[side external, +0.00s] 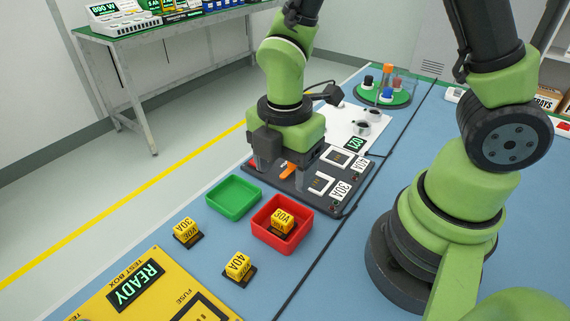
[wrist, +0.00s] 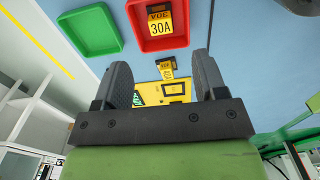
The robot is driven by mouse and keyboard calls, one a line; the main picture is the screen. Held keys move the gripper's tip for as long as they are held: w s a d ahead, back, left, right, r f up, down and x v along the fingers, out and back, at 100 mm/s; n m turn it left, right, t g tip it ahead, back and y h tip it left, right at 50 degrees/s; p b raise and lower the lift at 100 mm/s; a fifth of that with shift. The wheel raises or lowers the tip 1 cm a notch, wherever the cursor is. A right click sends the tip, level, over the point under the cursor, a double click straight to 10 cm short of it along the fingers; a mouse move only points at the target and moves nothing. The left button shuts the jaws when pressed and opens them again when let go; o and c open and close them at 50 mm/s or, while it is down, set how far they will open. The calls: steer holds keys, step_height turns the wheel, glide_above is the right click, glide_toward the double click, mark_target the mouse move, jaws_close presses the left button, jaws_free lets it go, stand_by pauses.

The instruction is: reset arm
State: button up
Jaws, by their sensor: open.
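My gripper (side external: 282,178) is over the dark fixture plate (side external: 335,203) in the side external view, its fingers pointing down. In the wrist view my gripper (wrist: 163,85) shows two grey fingers spread wide apart with nothing between them. An orange part (side external: 289,170) on the plate shows between the fingers in the side view. I cannot tell the exact gap between the fingertips and the plate.
A green tray (side external: 213,200) is empty. A red tray (side external: 262,236) beside it holds a yellow 30A fuse (side external: 283,220). Two yellow fuses, 30A (side external: 186,231) and 40A (side external: 238,266), stand near the yellow test box (side external: 160,290). A green turntable (side external: 398,98) is at the back.

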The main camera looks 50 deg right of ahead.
steer(key=s+d+r+m+t+y, duration=0.1)
steer(key=s+d+r+m+t, duration=0.1)
steer(key=r+m, duration=0.7)
steer(key=s+d+r+m+t+y, duration=0.1)
steer(key=s+d+r+m+t, duration=0.1)
steer(key=s+r+m+t, duration=0.3)
step_height(320, 180, up, 5)
steer(key=s+m, duration=0.1)
steer(key=m, duration=0.7)
steer(key=shift+f, duration=0.2)
